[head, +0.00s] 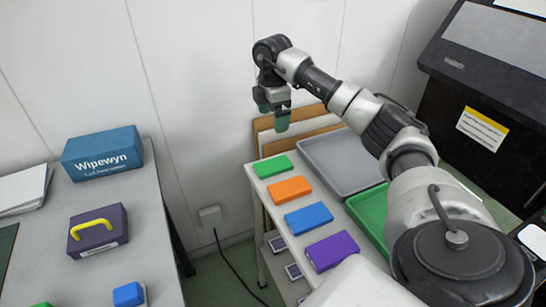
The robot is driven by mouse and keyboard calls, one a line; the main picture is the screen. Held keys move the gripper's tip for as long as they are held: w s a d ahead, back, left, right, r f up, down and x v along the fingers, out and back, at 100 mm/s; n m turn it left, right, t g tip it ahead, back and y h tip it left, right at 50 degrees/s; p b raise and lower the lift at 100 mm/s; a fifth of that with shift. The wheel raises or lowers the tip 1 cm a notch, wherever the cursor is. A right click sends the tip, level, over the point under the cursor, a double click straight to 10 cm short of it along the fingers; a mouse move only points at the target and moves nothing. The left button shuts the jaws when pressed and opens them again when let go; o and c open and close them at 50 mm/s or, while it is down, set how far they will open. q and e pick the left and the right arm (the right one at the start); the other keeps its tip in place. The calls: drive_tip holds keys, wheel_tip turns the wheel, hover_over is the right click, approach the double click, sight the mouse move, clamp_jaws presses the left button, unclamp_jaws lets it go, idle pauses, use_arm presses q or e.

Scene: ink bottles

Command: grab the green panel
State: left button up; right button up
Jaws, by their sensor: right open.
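A flat green panel-like block (273,166) lies at the far left end of the white cart top, the farthest in a row of coloured blocks. My right gripper (272,112) hangs above and behind it, near the wall, with its fingers pointing down. The right gripper is open and empty, clearly apart from the block. The whole top of the green block shows. My left gripper is not in view.
Orange (289,195), blue (308,217) and purple (332,251) blocks follow in the row. A grey tray (340,163) and a green tray (370,213) lie to the right. Brown boards (262,125) stand behind the cart. A table with a Wipewyn box (102,153) is left, across a gap.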

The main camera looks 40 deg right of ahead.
drive_tip(key=b, duration=0.4)
hover_over(272, 165)
wheel_tip(272, 165, down, 6)
drive_tip(key=f, duration=0.5)
drive_tip(key=shift+s+f, duration=0.1)
drive_tip(key=shift+s, duration=0.1)
drive_tip(key=shift+f, duration=0.25)
wheel_tip(272, 165, down, 4)
drive_tip(key=shift+w+f+b, duration=0.15)
drive_tip(key=shift+b, duration=0.15)
drive_tip(key=shift+f, duration=0.5)
drive_tip(key=c, duration=1)
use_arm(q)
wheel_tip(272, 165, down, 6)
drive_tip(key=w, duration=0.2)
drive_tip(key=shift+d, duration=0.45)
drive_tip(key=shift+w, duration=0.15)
use_arm(e)
drive_tip(key=shift+r, duration=0.15)
